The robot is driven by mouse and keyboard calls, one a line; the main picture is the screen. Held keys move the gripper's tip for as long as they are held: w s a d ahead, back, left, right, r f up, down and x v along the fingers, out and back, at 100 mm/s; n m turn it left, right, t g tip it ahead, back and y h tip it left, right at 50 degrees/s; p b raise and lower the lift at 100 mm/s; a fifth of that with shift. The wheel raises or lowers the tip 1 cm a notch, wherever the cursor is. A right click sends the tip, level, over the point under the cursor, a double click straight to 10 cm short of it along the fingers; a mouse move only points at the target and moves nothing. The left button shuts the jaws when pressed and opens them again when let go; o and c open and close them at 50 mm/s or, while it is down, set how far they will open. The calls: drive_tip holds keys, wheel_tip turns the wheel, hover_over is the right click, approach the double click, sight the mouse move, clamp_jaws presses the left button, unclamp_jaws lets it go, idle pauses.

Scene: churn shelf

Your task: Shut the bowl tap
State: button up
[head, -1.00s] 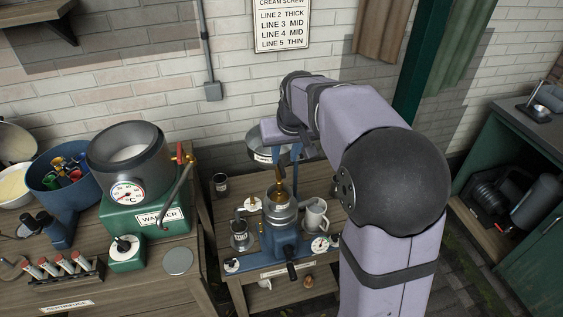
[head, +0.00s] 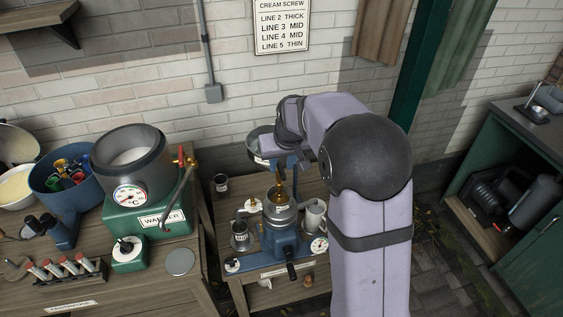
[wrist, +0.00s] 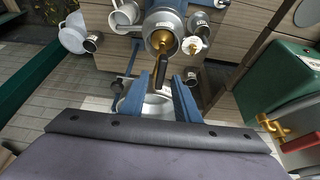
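The supply bowl (head: 258,147) is a grey metal pan above the blue separator (head: 282,240), partly hidden by my arm. A brass tap (head: 281,192) hangs below it, over the separator's metal top. In the wrist view the brass part (wrist: 161,40) shows beyond my fingers. A dark lever (wrist: 163,72) points back from it between my two blue fingertips. My gripper (wrist: 164,82) is open, with a gap visible around the lever; whether either finger touches it I cannot tell. Part of the pale bowl (wrist: 155,106) shows between the fingers.
The green warmer (head: 158,217) with its grey pot, pipe and red-handled brass tap (head: 190,162) stands to the left.

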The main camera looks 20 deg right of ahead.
drive_tip(key=shift+w+f, duration=0.1)
drive_tip(key=shift+f, duration=0.15)
clamp_jaws()
drive_tip(key=shift+w+d+r+n+g+y+p, duration=0.1)
drive_tip(key=shift+w+d+n+g+y+p, duration=0.55)
drive_tip(key=shift+n, duration=2.35)
drive_tip(key=shift+w+d+f+n+g+y+p, duration=0.2)
drive_tip(key=shift+n+g+y, duration=0.6)
drive_tip(key=shift+n, duration=2.2)
drive_tip(key=shift+w+d+r+n+g+y+p, duration=0.2)
drive_tip(key=shift+w+d+n+g+y+p, duration=0.4)
drive_tip(key=shift+n, duration=2.4)
drive_tip(key=shift+s+a, duration=0.1)
drive_tip(key=shift+a, duration=0.05)
